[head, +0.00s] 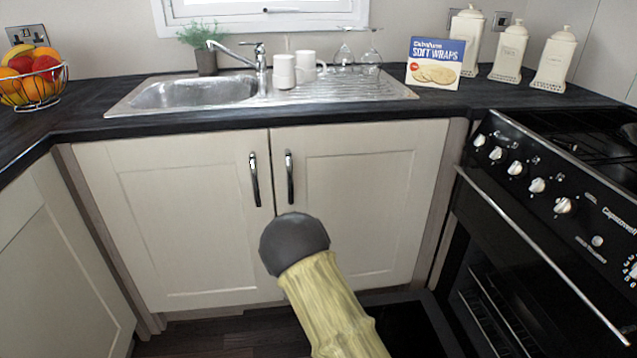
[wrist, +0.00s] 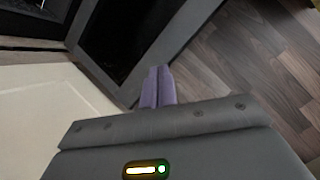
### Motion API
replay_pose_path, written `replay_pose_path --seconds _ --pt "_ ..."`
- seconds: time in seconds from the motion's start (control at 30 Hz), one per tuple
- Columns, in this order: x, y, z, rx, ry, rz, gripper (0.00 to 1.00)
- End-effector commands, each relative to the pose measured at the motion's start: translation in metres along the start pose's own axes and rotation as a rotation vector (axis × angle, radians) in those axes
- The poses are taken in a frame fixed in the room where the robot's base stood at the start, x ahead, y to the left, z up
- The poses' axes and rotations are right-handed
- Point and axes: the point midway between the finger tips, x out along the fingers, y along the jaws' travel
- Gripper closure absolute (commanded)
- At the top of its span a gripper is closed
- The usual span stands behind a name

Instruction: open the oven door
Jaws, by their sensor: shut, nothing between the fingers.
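The black oven (head: 545,190) stands at the right in the head view, with a row of knobs above a long silver handle (head: 545,255). Below that handle, the lower cavity shows metal racks (head: 487,310). A dark framed panel, which looks like the lower oven door (head: 410,318), stands out in front of the cupboards, partly hidden by my arm and cut by the frame. In the wrist view the door (wrist: 118,45) shows its grey frame and dark glass. My gripper (wrist: 158,72) is shut and empty beside the door's edge; I cannot tell whether they touch. The head view does not show my gripper.
Closed cream cupboards (head: 360,200) with two upright handles stand behind my arm (head: 325,300). The worktop holds a sink (head: 195,93), mugs, a wraps box (head: 435,63) and a fruit bowl. Bare wooden floor (wrist: 255,65) lies right of the door in the wrist view.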

Motion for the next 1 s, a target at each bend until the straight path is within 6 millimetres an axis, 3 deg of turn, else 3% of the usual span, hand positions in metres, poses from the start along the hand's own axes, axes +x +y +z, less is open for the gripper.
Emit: replay_pose_path --seconds 0.3,0.6,0.8,1.0 --pt "-0.061 0.002 0.084 0.35 0.191 -0.131 1.0" --pt "-0.11 -0.016 0.16 0.655 0.347 -0.214 1.0" --pt "-0.134 -0.036 0.206 0.841 0.435 -0.245 1.0" --pt "-0.147 -0.055 0.236 0.97 0.493 -0.256 1.0"
